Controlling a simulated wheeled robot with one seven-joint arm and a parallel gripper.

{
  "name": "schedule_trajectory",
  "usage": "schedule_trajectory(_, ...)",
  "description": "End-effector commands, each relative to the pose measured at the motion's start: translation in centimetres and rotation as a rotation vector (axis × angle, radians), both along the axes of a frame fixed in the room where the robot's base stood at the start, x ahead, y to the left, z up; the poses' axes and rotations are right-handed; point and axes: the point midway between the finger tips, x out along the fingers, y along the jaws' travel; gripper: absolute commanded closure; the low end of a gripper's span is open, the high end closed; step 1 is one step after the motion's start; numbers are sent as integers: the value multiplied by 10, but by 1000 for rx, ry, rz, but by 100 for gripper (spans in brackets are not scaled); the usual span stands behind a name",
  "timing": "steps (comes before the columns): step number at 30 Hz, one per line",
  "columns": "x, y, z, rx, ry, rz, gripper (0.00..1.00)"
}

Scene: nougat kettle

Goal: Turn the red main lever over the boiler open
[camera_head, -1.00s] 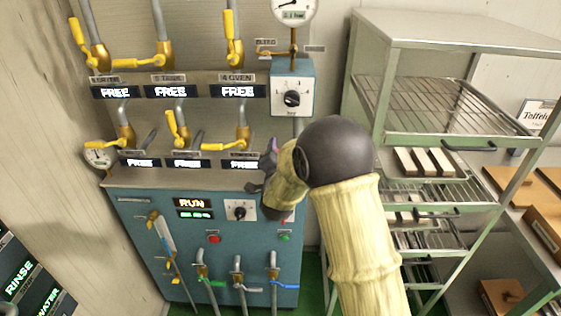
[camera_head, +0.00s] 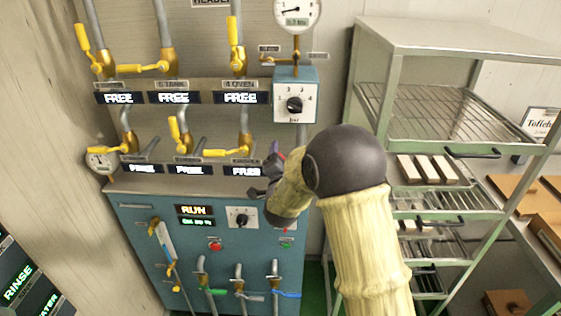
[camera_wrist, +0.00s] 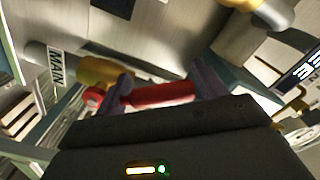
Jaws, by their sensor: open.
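The red main lever (camera_wrist: 160,93) shows in the wrist view, with a brass valve body (camera_wrist: 105,71) behind its left end and a MAIN label (camera_wrist: 57,67) to the left. My gripper (camera_wrist: 165,84) is open, with one dark finger at each side of the lever's red length. I cannot tell whether either finger touches it. In the head view my gripper (camera_head: 264,171) is in front of the panel, just above the blue boiler cabinet (camera_head: 135,225), and my gripper and arm largely hide the lever there.
Yellow-handled valves (camera_head: 180,136) and FREE displays line the panel to the left. A pressure dial box (camera_head: 295,95) is above my gripper. A green shelf rack (camera_head: 440,32) with wire trays stands close to the right of my arm. Hose taps (camera_head: 239,285) hang below.

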Motion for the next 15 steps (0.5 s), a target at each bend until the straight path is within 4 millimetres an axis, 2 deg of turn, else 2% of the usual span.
schedule_trajectory(5, -9, 1, 0, 0, -1, 2, 29)
schedule_trajectory(8, -21, 2, -1, 0, -1, 3, 29)
schedule_trajectory(15, -65, 1, -2, 0, -1, 5, 29)
